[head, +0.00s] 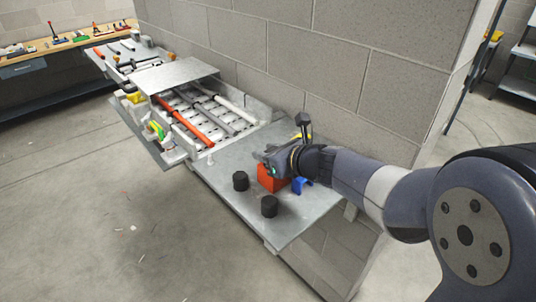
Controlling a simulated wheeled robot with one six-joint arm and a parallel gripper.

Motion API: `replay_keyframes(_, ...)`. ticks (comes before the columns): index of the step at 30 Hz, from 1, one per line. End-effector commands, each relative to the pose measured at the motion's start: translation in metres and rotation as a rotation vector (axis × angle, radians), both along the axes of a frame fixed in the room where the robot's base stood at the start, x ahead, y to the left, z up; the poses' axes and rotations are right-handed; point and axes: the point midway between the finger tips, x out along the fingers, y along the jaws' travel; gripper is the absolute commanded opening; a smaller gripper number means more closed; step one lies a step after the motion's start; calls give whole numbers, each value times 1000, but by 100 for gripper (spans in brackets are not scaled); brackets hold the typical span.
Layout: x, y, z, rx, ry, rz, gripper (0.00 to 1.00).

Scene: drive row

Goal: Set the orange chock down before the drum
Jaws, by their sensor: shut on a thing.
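The orange chock (268,180) is a red-orange block at the end of my arm, above or on the grey metal table (222,158); I cannot tell whether it touches the top. My gripper (271,168) is shut on it, and its body covers the chock's upper right part. A blue piece (300,186) shows just right of the chock, partly behind the arm. I cannot make out for certain which thing is the drum.
Two black cylinders stand on the table, one left (241,181) and one in front (269,206) of the chock. A dark upright piece (304,124) stands behind the gripper by the block wall. Left is a bed of rollers (193,128) with an orange bar (186,124).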

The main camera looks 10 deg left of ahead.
Motion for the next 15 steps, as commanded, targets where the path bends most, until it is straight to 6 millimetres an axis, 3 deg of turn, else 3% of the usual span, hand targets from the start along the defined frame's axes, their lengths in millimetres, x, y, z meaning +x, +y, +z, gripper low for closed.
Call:
replay_keyframes(11, 0, 0, -4, 1, -3, 1, 0)
replay_keyframes(12, 0, 0, -3, 0, -1, 0, 36)
replay_keyframes(15, 0, 0, -3, 0, -1, 0, 44)
